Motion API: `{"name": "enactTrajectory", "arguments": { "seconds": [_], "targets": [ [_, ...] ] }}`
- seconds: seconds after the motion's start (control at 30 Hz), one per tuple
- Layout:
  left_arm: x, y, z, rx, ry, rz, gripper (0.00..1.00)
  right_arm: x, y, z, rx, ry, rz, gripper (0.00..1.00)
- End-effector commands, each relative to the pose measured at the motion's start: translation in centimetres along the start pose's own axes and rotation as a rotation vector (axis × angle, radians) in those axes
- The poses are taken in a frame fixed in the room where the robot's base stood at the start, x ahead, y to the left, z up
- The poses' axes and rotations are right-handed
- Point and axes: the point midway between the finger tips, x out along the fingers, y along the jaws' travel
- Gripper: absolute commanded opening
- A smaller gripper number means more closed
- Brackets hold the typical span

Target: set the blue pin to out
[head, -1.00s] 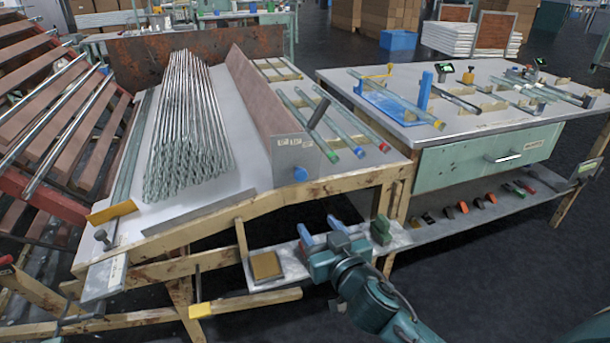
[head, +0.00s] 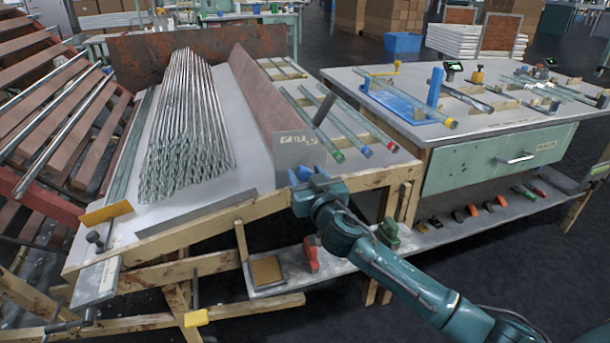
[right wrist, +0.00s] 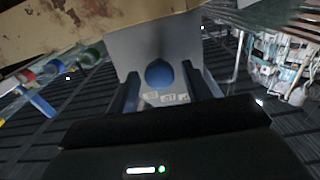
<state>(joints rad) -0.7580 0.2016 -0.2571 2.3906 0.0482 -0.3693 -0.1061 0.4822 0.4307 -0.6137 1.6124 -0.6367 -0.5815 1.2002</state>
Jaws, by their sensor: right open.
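The blue pin (right wrist: 158,73) is a round blue knob on a pale grey end plate (right wrist: 185,45). In the right wrist view it sits between the two dark fingers, with clear gaps at its sides. In the head view, the plate (head: 298,148) closes the near end of the brown divider. My right gripper (head: 307,175) is open in front of the plate, its fingers around the pin's place. The gripper partly hides the pin there. Small labels are on the plate; I cannot read them. My left gripper is not in view.
A wooden table edge (head: 225,215) runs below the plate. A bench with a drawer (head: 500,158) stands at the right.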

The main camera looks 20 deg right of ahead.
Motion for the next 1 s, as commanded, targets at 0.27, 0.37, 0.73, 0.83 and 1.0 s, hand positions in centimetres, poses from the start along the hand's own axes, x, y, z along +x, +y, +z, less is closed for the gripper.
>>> {"name": "enactTrajectory", "arguments": {
  "seconds": [0.27, 0.37, 0.73, 0.83, 1.0],
  "targets": [
    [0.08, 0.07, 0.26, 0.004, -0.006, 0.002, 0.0, 1.23, -0.02, 0.0, 0.0, -0.001, 0.0, 0.49],
    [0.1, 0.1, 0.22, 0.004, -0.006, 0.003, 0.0, 1.22, -0.02, 0.0, 0.0, -0.001, 0.0, 0.49],
    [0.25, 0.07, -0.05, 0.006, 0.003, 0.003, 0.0, 1.19, -0.01, 0.01, 0.0, -0.001, 0.0, 0.25],
    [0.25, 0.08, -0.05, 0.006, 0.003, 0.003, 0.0, 1.19, -0.01, 0.01, 0.0, -0.001, 0.0, 0.17],
    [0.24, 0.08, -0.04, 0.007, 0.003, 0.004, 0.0, 1.18, -0.01, 0.02, 0.0, -0.001, 0.0, 0.03]
  ]
}}
